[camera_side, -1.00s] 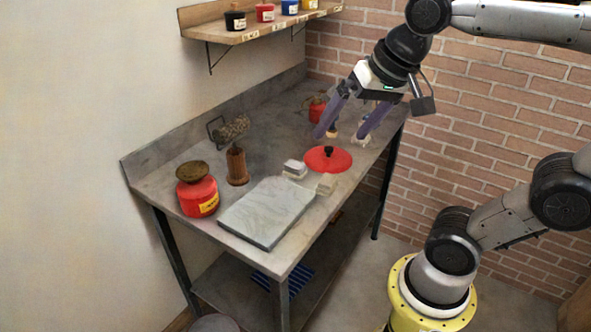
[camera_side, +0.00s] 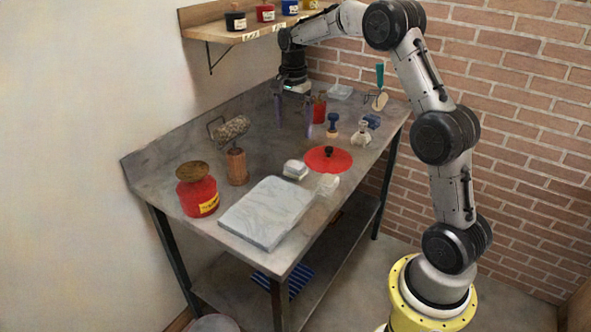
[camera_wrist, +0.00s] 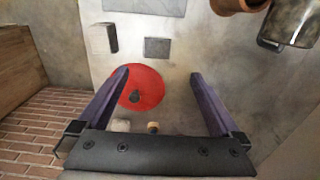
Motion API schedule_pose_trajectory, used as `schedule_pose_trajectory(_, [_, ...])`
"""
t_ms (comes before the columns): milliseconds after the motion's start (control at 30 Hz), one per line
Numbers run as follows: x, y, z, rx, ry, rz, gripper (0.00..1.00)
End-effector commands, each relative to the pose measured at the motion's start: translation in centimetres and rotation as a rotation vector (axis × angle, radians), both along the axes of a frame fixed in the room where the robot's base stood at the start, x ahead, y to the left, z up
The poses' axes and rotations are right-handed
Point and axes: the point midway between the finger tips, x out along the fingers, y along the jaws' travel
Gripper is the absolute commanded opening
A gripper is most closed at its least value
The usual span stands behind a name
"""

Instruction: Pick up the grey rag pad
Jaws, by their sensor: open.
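The grey rag pad (camera_side: 295,170) is a small, pale grey block in the side view, lying between the large grey slab (camera_side: 264,211) and the red disc (camera_side: 328,159). In the wrist view it appears to be the dark grey rectangle (camera_wrist: 157,47), just above the red disc (camera_wrist: 150,90). My gripper (camera_side: 294,129) points down over the rear part of the bench, behind the pad and apart from it. Its two purple fingers are spread with nothing between them; they also show in the wrist view (camera_wrist: 160,75). No part of the pad is hidden.
A cream block (camera_side: 327,184) lies beside the slab. A wooden-handled roller (camera_side: 232,130), a red can (camera_side: 200,196), small stamps (camera_side: 333,125) and a red jar (camera_side: 318,108) stand around. A shelf (camera_side: 258,33) with ink jars hangs above the back left.

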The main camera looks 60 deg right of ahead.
Motion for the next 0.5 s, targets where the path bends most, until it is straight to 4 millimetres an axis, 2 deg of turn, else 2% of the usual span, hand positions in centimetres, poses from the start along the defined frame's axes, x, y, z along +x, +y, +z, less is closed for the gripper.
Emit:
schedule_pose_trajectory(300, [-0.3,-0.1,-5.4,0.002,0.006,-0.003,1.00])
schedule_pose_trajectory(500, [-0.2,-0.1,-7.9,0.001,0.002,-0.003,1.00])
